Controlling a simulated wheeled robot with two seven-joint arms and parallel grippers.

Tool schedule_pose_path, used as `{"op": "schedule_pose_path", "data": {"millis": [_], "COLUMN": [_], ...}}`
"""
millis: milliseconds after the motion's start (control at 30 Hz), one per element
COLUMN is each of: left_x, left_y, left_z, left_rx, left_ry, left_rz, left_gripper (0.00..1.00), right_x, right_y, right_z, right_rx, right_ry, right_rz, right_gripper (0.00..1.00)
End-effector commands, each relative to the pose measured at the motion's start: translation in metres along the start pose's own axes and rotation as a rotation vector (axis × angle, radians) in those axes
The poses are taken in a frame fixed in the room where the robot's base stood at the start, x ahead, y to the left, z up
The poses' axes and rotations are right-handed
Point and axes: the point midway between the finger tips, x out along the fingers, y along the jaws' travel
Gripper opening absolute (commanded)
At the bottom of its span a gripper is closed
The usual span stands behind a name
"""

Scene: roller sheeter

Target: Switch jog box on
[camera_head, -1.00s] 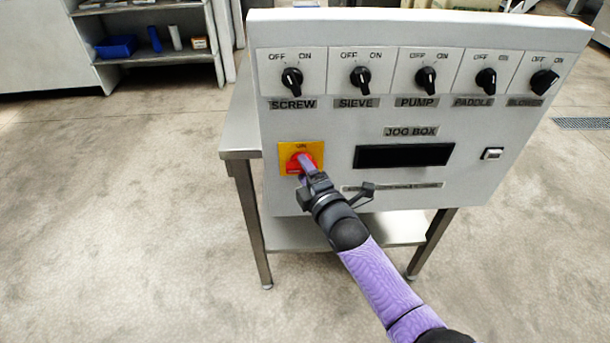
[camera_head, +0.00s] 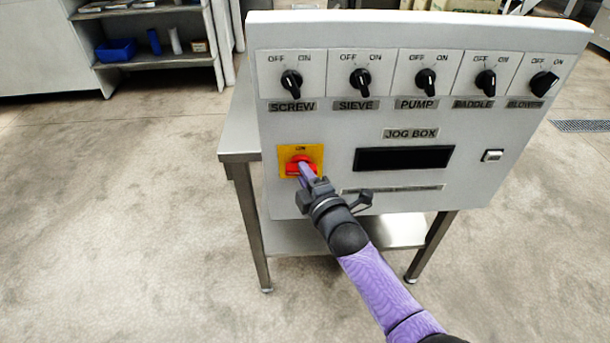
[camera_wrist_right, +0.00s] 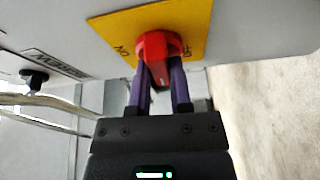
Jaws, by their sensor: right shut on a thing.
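The jog box (camera_head: 330,190) is a pale panel on a metal table. Its red rotary switch (camera_head: 301,165) sits on a yellow plate (camera_head: 286,152) at the panel's lower left. My right gripper (camera_head: 304,172) reaches up to the switch from below. In the right wrist view, the purple fingers of the gripper (camera_wrist_right: 160,88) stand on either side of the handle of the red switch (camera_wrist_right: 157,47), shut on it. The fingers partly hide the handle in the head view. My left gripper is not in view.
A row of several black OFF/ON knobs (camera_head: 361,78) runs along the panel's top. The metal table (camera_head: 240,140) has a lower shelf. Floor to the left is clear.

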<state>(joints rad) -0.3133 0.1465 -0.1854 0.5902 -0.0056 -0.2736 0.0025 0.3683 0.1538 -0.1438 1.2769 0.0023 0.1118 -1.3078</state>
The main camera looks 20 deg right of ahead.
Motion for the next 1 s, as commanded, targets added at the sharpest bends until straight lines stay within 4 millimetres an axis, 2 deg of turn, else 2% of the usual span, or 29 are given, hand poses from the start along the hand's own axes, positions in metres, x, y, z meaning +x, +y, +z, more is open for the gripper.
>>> {"op": "schedule_pose_path", "data": {"millis": [367, 1000], "left_x": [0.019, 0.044], "left_y": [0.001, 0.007], "left_z": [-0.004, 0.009], "left_rx": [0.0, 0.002], "left_ry": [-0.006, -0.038], "left_rz": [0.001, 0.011], "left_gripper": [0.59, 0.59], "right_x": [0.0, 0.001], "right_y": [-0.007, -0.01], "right_z": [-0.001, -0.003], "right_rx": [0.298, 0.862], "right_ry": [-0.001, -0.003], "right_rz": [0.119, 0.352], "right_gripper": [0.0, 0.0]}}
